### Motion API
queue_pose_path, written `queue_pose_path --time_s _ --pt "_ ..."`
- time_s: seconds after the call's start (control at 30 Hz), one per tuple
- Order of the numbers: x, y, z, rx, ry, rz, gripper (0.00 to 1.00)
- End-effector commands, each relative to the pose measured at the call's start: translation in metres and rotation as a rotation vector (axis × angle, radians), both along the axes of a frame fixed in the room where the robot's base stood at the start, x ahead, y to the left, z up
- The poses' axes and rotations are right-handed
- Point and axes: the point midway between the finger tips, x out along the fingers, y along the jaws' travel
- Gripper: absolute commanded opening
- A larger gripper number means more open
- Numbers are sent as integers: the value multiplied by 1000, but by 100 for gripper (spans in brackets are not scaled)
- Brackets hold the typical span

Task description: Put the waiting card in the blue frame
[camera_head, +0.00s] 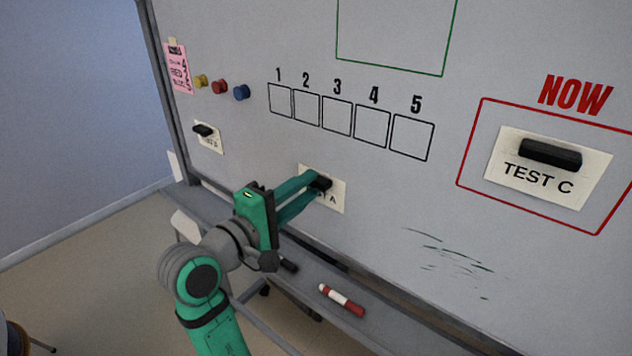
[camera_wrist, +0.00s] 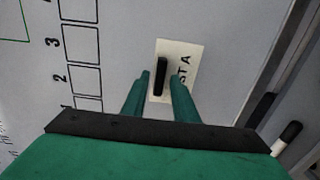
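A cream card reading "TEST C" (camera_head: 537,190), with a black handle, is on the whiteboard inside the red frame (camera_head: 460,170) under "NOW". A second card (camera_head: 336,197) ends in "A"; it also shows in the wrist view (camera_wrist: 188,52). A third small card (camera_head: 211,143) with a black handle is at the left; its lettering is too small to read. My gripper (camera_head: 313,184) is at the "A" card. In the wrist view its fingers (camera_wrist: 157,78) are apart, one on each side of the black handle (camera_wrist: 161,70); I cannot tell whether they touch it. No blue frame is in view.
Numbered black boxes (camera_head: 336,117) are empty. A green frame (camera_head: 390,67) is partly visible above. Yellow, red and blue magnets (camera_head: 241,92) and a pink note (camera_head: 178,70) are at the left. A red marker (camera_head: 341,300) lies on the ledge below.

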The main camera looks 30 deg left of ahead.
Motion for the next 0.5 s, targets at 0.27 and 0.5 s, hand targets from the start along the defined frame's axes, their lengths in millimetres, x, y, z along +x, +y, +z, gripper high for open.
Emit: queue_pose_path --time_s 0.27,0.5 --pt "7 0 0 0 0 0 27" --pt "6 0 0 0 0 0 18"
